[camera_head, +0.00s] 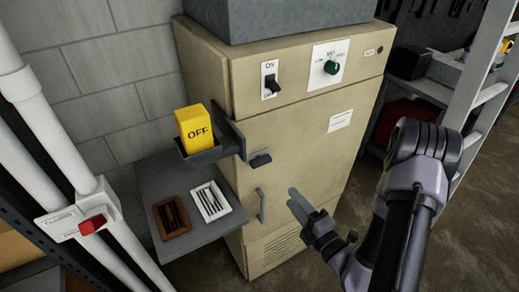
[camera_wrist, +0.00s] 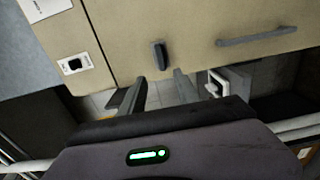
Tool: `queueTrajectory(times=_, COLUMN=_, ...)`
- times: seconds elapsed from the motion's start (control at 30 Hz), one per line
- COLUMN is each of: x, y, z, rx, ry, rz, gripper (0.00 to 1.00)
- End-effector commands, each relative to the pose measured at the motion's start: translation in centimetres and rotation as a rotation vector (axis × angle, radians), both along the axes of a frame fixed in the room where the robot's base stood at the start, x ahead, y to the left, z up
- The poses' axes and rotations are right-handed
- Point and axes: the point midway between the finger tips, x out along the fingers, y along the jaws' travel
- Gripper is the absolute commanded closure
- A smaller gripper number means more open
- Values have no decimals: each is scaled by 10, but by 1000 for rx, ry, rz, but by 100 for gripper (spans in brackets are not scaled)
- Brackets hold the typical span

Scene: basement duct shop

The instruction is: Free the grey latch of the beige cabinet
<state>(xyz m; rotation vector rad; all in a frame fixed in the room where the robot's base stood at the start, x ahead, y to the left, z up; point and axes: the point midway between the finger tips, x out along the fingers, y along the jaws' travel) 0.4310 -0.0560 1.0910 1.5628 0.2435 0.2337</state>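The beige cabinet (camera_head: 300,135) stands in the middle of the head view. Its grey latch (camera_head: 260,159) lies roughly level near the door's left edge, above an upright grey handle (camera_head: 261,205). In the wrist view the latch (camera_wrist: 160,56) shows just beyond my fingertips, with the handle (camera_wrist: 257,36) to its right. My gripper (camera_head: 294,198) is in front of the door, right of and lower than the latch. In the wrist view my gripper (camera_wrist: 160,76) has its fingers apart, with nothing between them. A yellow block marked OFF (camera_head: 197,130) sits in a dark bracket (camera_head: 228,139) left of the latch.
A grey side shelf (camera_head: 170,180) holds a brown tray (camera_head: 172,216) and a white tray (camera_head: 211,201) with dark strips. The cabinet has an ON switch (camera_head: 271,84) and a green knob (camera_head: 331,67). White pipes (camera_head: 45,140) stand left; shelving (camera_head: 478,100) stands right.

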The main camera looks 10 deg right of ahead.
Motion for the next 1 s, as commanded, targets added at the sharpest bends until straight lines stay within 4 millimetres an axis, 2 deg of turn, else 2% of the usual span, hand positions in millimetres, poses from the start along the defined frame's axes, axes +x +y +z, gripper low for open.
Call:
queueTrajectory(times=0.07, x=14, y=7, z=-10, rx=-8, ry=-9, rz=10, gripper=62)
queueTrajectory(times=0.2, x=52, y=22, z=-6, rx=-7, ry=-15, rz=14, gripper=62)
queueTrajectory(times=0.3, x=61, y=23, z=-13, rx=-17, ry=-19, rz=21, gripper=62)
queueTrajectory(times=0.53, x=77, y=29, z=-12, rx=-8, ry=-15, rz=10, gripper=62)
queueTrajectory(times=0.6, x=100, y=37, z=-2, rx=-5, ry=-10, rz=14, gripper=62)
queueTrajectory(times=0.8, x=142, y=50, z=0, rx=-4, ry=-10, rz=11, gripper=62)
queueTrajectory(times=1.0, x=158, y=55, z=0, rx=-4, ry=-8, rz=11, gripper=62)
